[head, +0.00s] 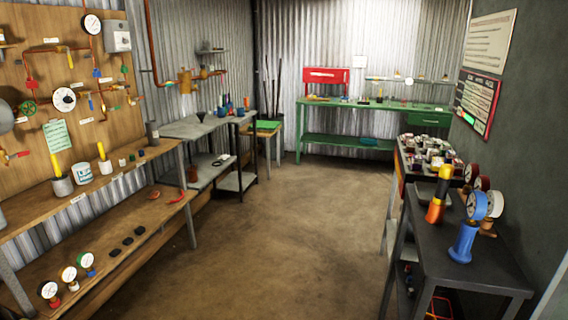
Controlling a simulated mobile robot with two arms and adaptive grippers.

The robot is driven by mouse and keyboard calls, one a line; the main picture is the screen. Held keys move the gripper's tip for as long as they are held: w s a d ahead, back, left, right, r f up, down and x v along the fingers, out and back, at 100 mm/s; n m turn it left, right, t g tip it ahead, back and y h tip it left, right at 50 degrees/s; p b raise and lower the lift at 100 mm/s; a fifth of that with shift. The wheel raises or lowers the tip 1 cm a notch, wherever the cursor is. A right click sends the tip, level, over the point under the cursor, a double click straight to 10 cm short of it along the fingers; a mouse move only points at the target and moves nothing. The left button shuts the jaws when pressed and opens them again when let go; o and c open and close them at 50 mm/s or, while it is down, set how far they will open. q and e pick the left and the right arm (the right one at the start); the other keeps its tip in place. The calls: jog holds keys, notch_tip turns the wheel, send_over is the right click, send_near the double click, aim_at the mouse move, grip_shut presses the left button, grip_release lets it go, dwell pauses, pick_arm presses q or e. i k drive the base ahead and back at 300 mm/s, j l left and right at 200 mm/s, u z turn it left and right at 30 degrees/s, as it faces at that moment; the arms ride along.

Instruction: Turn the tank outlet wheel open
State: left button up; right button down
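A small green handwheel (28,107) is on the wooden pipe board (95,60) at the left, close to a grey rounded body (6,116) cut off by the left edge. A dark round wheel or fitting (5,108) sits partly in view beside it. The labels are too small to read, so I cannot tell which wheel is the tank outlet wheel or whether it is open. Neither of my grippers is in view.
A wooden bench (120,172) with cups and a lower shelf holding gauges runs along the left. A dark table (465,265) with gauges stands at the right. A green workbench (375,104) is at the back. The floor (270,230) between is clear.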

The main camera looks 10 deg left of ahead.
aim_at(34, 105)
jog(key=i+u, duration=0.2)
jog(key=i, duration=0.4)
jog(key=i+l+u, duration=0.1)
jog(key=i+u, duration=0.15)
jog(key=i, duration=0.4)
jog(key=i+l+u, duration=0.2)
jog(key=i, duration=0.4)
jog(key=i+u, duration=0.5)
jog(key=i+l+u, duration=0.15)
jog(key=i+u, duration=0.35)
jog(key=i+l+u, duration=0.3)
jog(key=u, duration=0.2)
jog(key=i+l+u, duration=0.5)
jog(key=k, duration=0.1)
